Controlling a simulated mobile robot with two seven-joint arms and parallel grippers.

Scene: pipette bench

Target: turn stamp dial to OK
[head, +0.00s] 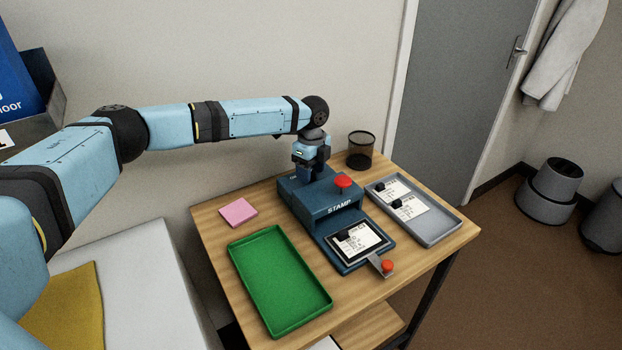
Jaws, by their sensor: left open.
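The blue stamp machine (335,203) stands on the wooden table, with a red knob (343,181) on top and the word STAMP on its front. A card (358,241) with a dark clip lies on its base plate, and a lever with a red ball (387,266) sticks out at the front. My left gripper (306,181) points down at the top rear left of the machine, left of the red knob. It is open. The dial cannot be made out; the gripper seems to cover that spot. Whether the gripper touches it I cannot tell. My right gripper is not in view.
An empty green tray (325,306) lies left of the machine, with pink notes (238,212) behind it. A grey tray (441,232) with two clipped cards lies to the right. A black mesh cup (360,150) stands at the back edge.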

